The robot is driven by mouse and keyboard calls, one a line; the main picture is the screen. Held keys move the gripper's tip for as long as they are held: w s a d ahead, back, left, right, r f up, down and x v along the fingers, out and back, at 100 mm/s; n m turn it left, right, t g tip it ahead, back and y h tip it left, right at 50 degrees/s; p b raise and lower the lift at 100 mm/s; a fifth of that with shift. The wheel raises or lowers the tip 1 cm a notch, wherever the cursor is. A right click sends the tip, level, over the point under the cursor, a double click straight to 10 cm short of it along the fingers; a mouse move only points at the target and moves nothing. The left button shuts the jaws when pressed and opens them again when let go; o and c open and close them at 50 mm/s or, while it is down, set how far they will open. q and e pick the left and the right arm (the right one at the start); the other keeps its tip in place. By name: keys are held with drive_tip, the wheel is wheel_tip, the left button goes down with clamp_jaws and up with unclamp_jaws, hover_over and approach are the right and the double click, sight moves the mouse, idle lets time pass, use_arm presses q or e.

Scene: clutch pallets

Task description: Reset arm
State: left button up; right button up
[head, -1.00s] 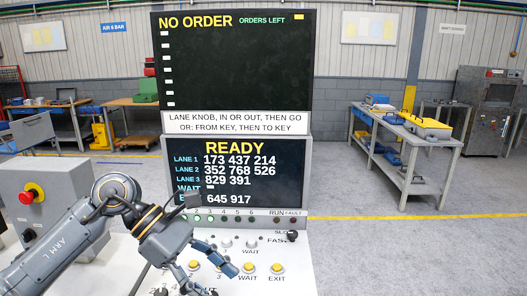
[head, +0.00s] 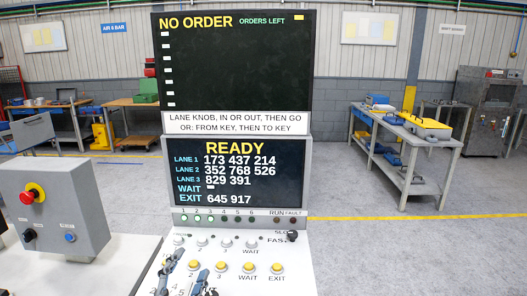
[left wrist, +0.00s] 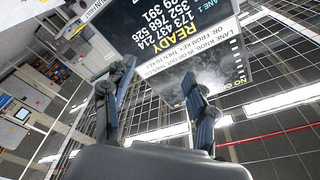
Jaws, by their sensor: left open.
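My left gripper (head: 183,275) shows at the bottom of the head view, low in front of the control panel (head: 290,250). Its two dark fingers stand apart, with nothing between them. In the left wrist view the same gripper (left wrist: 160,85) is open and empty, and the tilted display screens show beyond its fingers. Most of my left arm is out of the head view. My right gripper is not in view. The lower screen (head: 238,173) reads READY, with lanes 1 to 3, WAIT and EXIT lines. The upper screen (head: 235,65) reads NO ORDER.
A grey box (head: 75,215) with a red stop button (head: 32,194) stands at the left. The panel carries several yellow buttons, including EXIT (head: 277,268), and a black knob (head: 292,236). A workbench (head: 408,135) stands far right, with open floor before it.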

use_arm(q)
drive_tip(key=s+a+f+n+g+y, duration=0.25)
drive_tip(key=s+f+g, duration=0.2)
drive_tip(key=f, duration=0.35)
drive_tip(key=s+a+f+n+g+y, duration=0.1)
drive_tip(key=s+a+f+n+g, duration=0.2)
drive_tip(key=s+f, duration=0.45)
drive_tip(key=s+f+n+g, duration=0.4)
drive_tip(key=s+f+g, duration=0.3)
drive_tip(key=s+f, duration=0.5)
drive_tip(key=s+f+g+b, duration=0.1)
drive_tip(key=s+f+b, duration=0.15)
drive_tip(key=f, duration=1.25)
drive_tip(key=s+f+g+b, duration=0.1)
drive_tip(key=s+f+b, duration=0.15)
drive_tip(key=f, duration=1.35)
drive_tip(key=s+a+f+b, duration=0.1)
drive_tip(key=s+f+b, duration=0.1)
drive_tip(key=s+f, duration=0.6)
drive_tip(key=s+a+f+g+b, duration=0.1)
drive_tip(key=s+f+b, duration=0.2)
drive_tip(key=s+f, duration=0.5)
wheel_tip(320, 180, down, 4)
drive_tip(key=shift+a+r, duration=0.25)
drive_tip(key=shift+a, duration=0.1)
